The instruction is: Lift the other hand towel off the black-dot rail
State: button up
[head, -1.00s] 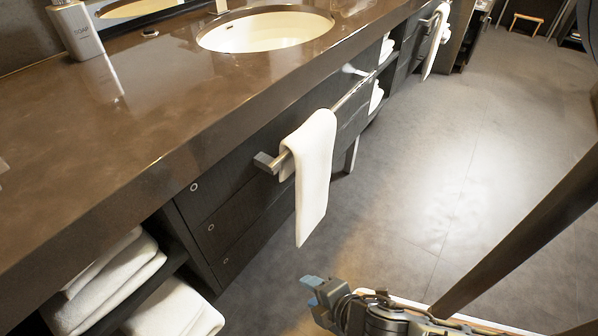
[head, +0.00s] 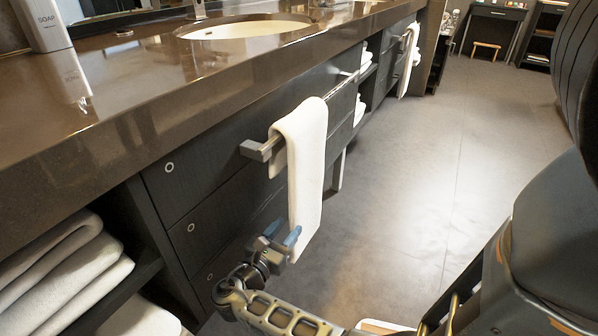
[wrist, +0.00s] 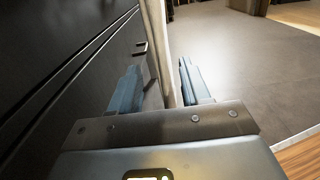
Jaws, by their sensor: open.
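A white hand towel (head: 305,150) hangs folded over the near metal rail (head: 257,150) on the dark vanity front. Another white towel (head: 408,65) hangs on a rail farther along. Ring marks (head: 169,167) show on the drawers by the near rail; I cannot make out a black dot on either rail. My gripper (head: 281,240) is open at the lower end of the near towel. In the wrist view the towel (wrist: 158,45) hangs edge-on between the blue fingers of my gripper (wrist: 162,88), with visible room at the right finger. The rail is not clearly visible there.
The brown countertop (head: 140,95) overhangs the drawers above my gripper. Folded towels (head: 62,265) lie on an open shelf at lower left. A soap bottle (head: 42,22) stands by the sink (head: 245,27).

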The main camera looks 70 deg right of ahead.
aim_at(299, 214)
jog(key=b+x, duration=0.2)
jog(key=x, duration=0.4)
jog(key=shift+d, duration=0.35)
jog(key=shift+c, duration=0.2)
grip_shut()
